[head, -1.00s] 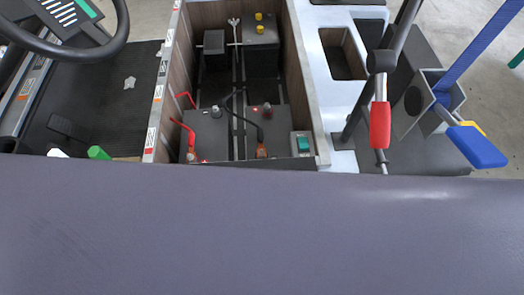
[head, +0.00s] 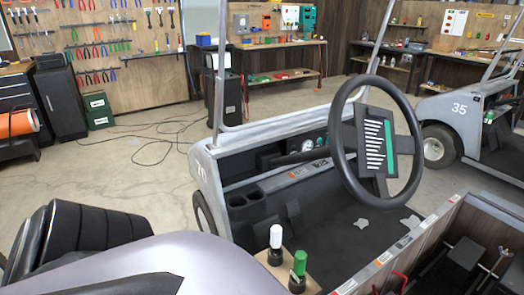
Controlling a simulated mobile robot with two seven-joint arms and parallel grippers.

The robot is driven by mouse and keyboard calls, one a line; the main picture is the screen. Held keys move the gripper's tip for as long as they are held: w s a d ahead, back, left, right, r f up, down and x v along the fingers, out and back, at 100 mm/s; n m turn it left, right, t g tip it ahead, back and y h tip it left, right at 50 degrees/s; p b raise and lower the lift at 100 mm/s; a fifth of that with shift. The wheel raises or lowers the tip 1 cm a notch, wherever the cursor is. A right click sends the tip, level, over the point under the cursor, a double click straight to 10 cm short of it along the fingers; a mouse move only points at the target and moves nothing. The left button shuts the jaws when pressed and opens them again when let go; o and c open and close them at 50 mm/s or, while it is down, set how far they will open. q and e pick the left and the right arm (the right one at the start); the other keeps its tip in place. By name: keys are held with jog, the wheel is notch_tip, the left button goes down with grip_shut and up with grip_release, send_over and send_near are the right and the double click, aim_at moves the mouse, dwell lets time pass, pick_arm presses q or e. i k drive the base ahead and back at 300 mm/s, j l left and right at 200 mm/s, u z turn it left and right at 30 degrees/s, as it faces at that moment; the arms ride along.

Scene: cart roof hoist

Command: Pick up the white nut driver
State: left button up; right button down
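The white-handled driver (head: 276,237) stands upright at the lower middle of the head view, with a dark part below its handle. It stands in or on a small tan block (head: 272,262) beside the cart's floor well. A green-handled driver (head: 299,262) stands close to it on the right and nearer to me. The lower ends of both drivers are hidden or too dark to make out. Neither of my grippers shows in this view.
The steering wheel (head: 377,150) rises to the right behind the drivers. A smooth grey surface (head: 190,262) fills the lower left, beside a black ribbed seat-like shape (head: 75,235). The battery bay (head: 465,255) is at lower right. A tool wall (head: 100,45) stands far back.

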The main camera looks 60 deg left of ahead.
aim_at(276, 230)
jog(key=u, duration=1.7)
jog(key=z, duration=0.95)
jog(key=j+z, duration=0.15)
jog(key=z, duration=0.2)
jog(key=j+z, duration=0.15)
jog(key=z, duration=0.2)
jog(key=j+z, duration=0.15)
jog(key=z, duration=0.15)
jog(key=k+j+z, duration=0.1)
jog(key=j+z, duration=0.25)
jog(key=k+j+z, duration=0.15)
jog(key=z, duration=0.2)
jog(key=k+j+z, duration=0.5)
jog(key=j, duration=0.15)
jog(key=k+j+z, duration=0.15)
jog(key=k+j, duration=0.35)
jog(key=k, duration=0.05)
